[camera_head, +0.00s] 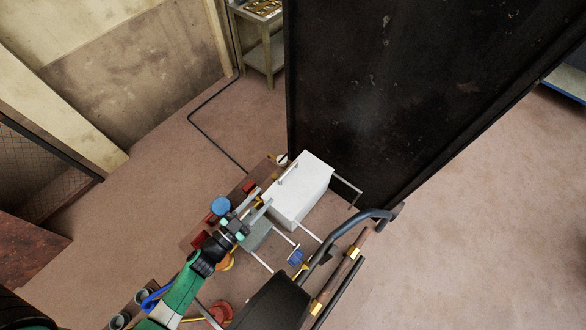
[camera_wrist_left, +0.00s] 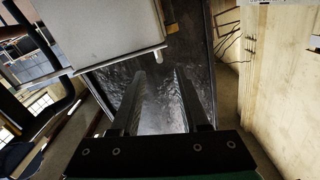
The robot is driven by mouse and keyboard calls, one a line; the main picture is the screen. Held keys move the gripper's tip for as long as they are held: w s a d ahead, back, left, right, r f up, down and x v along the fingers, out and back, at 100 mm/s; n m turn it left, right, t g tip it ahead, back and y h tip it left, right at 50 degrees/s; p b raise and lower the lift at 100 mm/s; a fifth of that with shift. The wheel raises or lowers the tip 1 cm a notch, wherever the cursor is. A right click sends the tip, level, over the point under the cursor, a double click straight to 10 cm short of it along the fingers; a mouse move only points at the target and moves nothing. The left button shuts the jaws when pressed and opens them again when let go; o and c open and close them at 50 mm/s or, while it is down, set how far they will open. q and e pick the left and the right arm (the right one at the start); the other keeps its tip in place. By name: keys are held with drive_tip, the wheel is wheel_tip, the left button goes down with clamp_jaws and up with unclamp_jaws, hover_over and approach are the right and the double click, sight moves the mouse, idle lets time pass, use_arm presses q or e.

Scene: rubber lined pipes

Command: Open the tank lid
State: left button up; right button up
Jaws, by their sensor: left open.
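The white tank (camera_head: 305,189) stands right of centre in the head view, beside a tall dark panel. Its lid top looks flat and closed, with a thin metal bar (camera_head: 288,174) near its left edge. In the left wrist view the white tank (camera_wrist_left: 100,35) fills the upper left, with a small metallic fitting (camera_wrist_left: 180,32) by its right side. My left gripper (camera_head: 263,202) is open and empty, close to the tank's left side. In the left wrist view its two fingers (camera_wrist_left: 158,80) are spread apart; contact with the tank cannot be told. My right gripper is out of view.
The tall dark panel (camera_head: 400,90) blocks the space behind the tank. A curved dark pipe (camera_head: 350,224) and thin pale rods (camera_head: 308,230) lie in front and right. A blue round knob (camera_head: 221,205) is beside the left gripper. Open floor (camera_head: 480,220) lies to the right.

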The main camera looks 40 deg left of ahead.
sight(281, 178)
use_arm(q)
drive_tip(key=w, duration=0.4)
drive_tip(key=w+b, duration=0.1)
drive_tip(key=w, duration=0.3)
drive_tip(key=w+a, duration=0.1)
drive_tip(key=w, duration=0.2)
drive_tip(key=shift+w+b, duration=0.4)
clamp_jaws()
idle(0.8)
